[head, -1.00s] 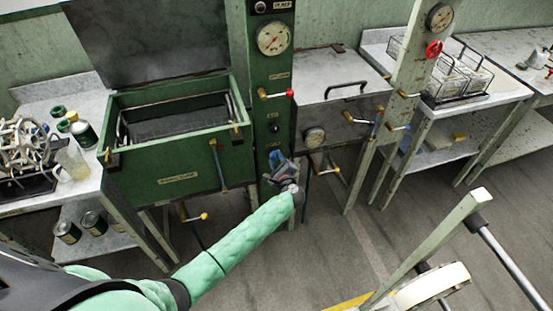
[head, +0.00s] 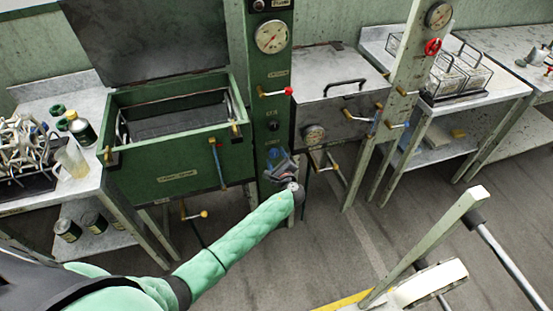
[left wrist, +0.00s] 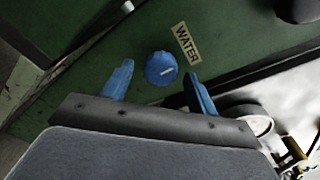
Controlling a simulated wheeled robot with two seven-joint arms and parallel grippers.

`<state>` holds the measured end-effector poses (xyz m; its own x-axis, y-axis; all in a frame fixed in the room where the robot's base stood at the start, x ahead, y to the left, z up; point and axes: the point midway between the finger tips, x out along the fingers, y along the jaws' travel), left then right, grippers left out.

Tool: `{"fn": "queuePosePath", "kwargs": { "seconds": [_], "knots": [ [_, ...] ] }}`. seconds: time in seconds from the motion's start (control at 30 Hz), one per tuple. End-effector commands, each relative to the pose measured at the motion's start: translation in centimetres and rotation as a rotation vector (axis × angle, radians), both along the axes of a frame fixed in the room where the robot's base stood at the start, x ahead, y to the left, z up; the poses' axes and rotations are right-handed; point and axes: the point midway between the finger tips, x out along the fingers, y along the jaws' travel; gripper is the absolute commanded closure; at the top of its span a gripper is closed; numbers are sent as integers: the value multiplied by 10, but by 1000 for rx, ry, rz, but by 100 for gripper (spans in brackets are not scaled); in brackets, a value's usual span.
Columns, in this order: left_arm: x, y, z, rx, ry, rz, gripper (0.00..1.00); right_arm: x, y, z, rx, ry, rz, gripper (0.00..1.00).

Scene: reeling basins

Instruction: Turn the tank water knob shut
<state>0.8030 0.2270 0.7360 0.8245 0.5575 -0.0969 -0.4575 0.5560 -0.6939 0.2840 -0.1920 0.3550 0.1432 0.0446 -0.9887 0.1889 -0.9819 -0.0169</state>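The water knob (left wrist: 160,68) is a round blue knob with a pale pointer line, on a green panel beside a label (left wrist: 187,43) that reads WATER. My left gripper (left wrist: 158,76) is open, with one blue finger on each side of the knob in the left wrist view. Gaps show between the knob and both fingers. In the head view my left gripper (head: 279,163) is at the lower part of the green column (head: 272,90), and it largely hides the knob there. My right gripper is not in view.
A green tank (head: 178,165) with an open lid stands left of the column. A red-tipped lever (head: 288,91) and a gauge (head: 272,37) are above my gripper. A grey basin (head: 335,85) with brass-ended valves is to the right.

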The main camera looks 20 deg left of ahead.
Motion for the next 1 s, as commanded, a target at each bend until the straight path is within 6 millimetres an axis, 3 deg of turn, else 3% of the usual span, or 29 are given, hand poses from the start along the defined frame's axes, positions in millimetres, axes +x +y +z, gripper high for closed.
{"fn": "queuePosePath", "kwargs": {
  "seconds": [0.27,0.33,0.63,1.0],
  "knots": [
    [-8,-6,-1,0,-1,-1,41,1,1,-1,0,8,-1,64],
    [-16,-11,-1,0,-1,-1,41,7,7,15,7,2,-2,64],
    [-52,-36,4,-1,0,-1,41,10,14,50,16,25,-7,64],
    [-64,-44,7,0,1,-1,41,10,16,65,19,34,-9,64]
  ]
}}
